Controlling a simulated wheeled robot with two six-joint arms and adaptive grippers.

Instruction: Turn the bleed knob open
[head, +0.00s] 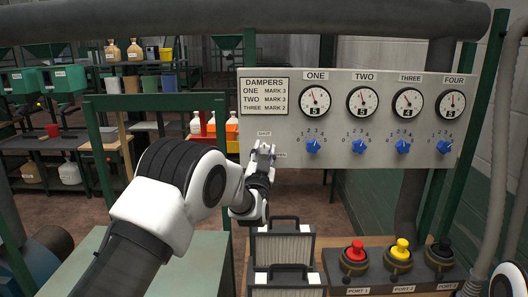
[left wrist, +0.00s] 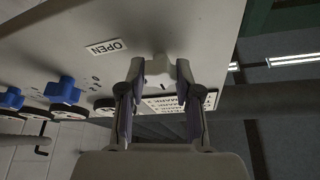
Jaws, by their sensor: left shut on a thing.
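The bleed knob (left wrist: 160,70) is a pale, lobed knob on the grey panel, in the upper middle of the left wrist view. My left gripper (left wrist: 160,82) is shut on it, one finger on each side. In the head view my left gripper (head: 263,150) is at the panel's lower left and largely hides the knob. The OPEN label (left wrist: 106,47) shows beside the knob in the left wrist view. A SHUT label (head: 264,133) sits just above the gripper in the head view. My right gripper is not in view.
The panel (head: 340,80) carries several round gauges and blue damper knobs (head: 313,146) to the right of my gripper. A thick pipe (head: 250,18) crosses above.

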